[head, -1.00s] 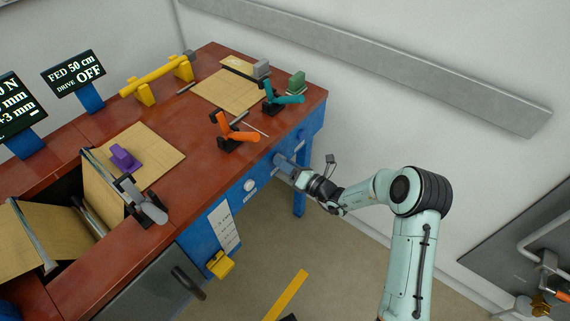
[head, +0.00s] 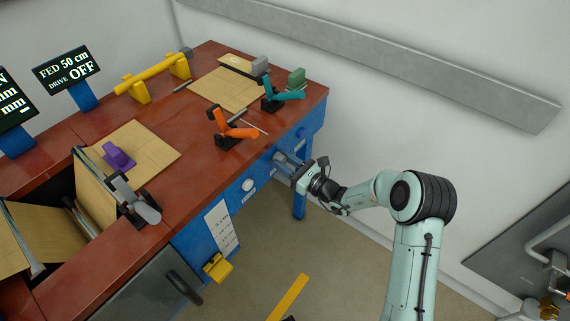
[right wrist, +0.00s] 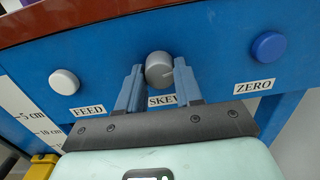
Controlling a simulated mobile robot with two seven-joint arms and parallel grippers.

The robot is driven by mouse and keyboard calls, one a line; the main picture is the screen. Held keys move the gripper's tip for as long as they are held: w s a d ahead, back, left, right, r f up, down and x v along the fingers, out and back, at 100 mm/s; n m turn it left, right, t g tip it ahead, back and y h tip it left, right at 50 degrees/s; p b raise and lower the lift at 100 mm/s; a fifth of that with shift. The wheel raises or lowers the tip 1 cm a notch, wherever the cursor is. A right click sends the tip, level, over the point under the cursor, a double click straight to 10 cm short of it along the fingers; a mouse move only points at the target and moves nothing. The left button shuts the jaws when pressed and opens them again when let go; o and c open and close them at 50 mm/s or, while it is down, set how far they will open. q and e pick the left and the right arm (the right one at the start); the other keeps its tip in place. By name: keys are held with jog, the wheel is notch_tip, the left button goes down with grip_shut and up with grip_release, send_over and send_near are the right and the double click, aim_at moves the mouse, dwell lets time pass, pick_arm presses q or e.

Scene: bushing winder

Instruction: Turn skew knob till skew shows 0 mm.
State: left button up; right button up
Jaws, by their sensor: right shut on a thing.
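The grey skew knob (right wrist: 159,70) sits on the blue front panel above the SKEW label (right wrist: 162,101), which is partly covered. My right gripper (right wrist: 160,78) is shut on the knob, one finger on each side. My left gripper is not in view.
A white FEED button (right wrist: 63,82) is left of the knob and a blue ZERO button (right wrist: 268,46) is right. A second display (head: 67,71) reads FED 50 cm, DRIVE OFF. An orange lever (head: 235,131) and a teal lever (head: 282,97) stand on the table above.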

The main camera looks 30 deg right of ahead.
jog(key=shift+n, duration=0.4)
jog(key=o, duration=1)
jog(key=shift+s, duration=0.1)
jog(key=v, duration=1.3)
jog(key=shift+s+d+p, duration=0.1)
jog(key=shift+s+p, duration=0.05)
jog(key=shift+p, duration=0.25)
